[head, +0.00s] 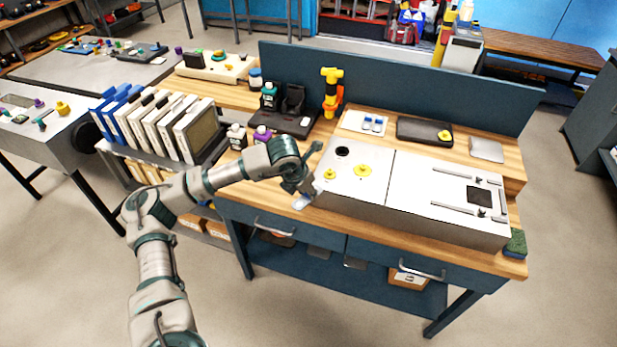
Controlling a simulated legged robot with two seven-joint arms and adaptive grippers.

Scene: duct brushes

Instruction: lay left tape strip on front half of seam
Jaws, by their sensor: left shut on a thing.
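A long grey metal duct box (415,205) lies on the wooden bench top. A thin dark seam line (389,178) crosses its top from back to front. My left gripper (302,190) is at the box's left end, left of the seam and apart from it. It is shut on a small pale piece (301,202), which looks like a tape strip, though it is too small to be sure. A white card (352,122) behind the box bears two small blue-and-white pieces (373,124). My right gripper is not in view.
Yellow knobs (363,170) stand on the box left of the seam; rails and a dark square (480,196) lie right of it. A black tray (424,130) and an orange-yellow tool (331,92) stand behind. A green sponge (516,243) sits at the bench's right edge.

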